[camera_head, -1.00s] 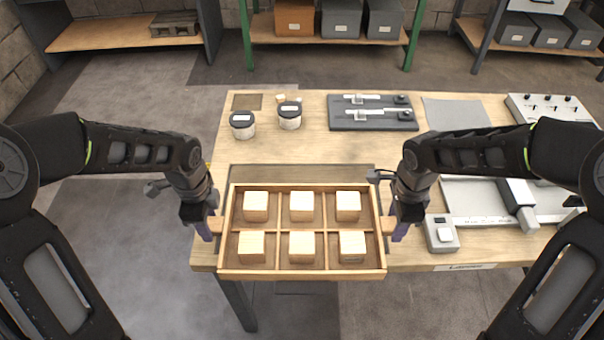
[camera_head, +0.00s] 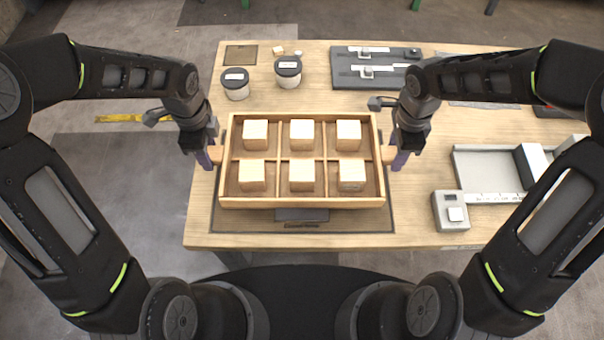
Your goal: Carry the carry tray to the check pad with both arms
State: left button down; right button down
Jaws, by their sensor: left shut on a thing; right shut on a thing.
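The carry tray (camera_head: 300,203) is a light wooden tray with two rows of compartments, each holding a pale wooden block (camera_head: 301,175). My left gripper (camera_head: 214,156) is shut on the tray's left handle, and my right gripper (camera_head: 389,156) is shut on its right handle. The tray looks level. It is over the check pad (camera_head: 355,222), a brownish, dark-edged rectangle on the wooden table. The pad's front strip and a dark patch show in front of the tray; the tray hides most of the rest. I cannot tell whether the tray touches the pad.
Two dark-lidded jars (camera_head: 288,72) stand behind the tray on the table (camera_head: 310,104). A dark fixture plate (camera_head: 352,74) lies at the back. A small grey device (camera_head: 450,211) and a pale tray-like gauge (camera_head: 475,170) are at the right. The table's front edge is close to the pad.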

pick_arm(q)
jog(key=shift+f, duration=0.1)
pick_arm(e)
jog(key=shift+f, duration=0.1)
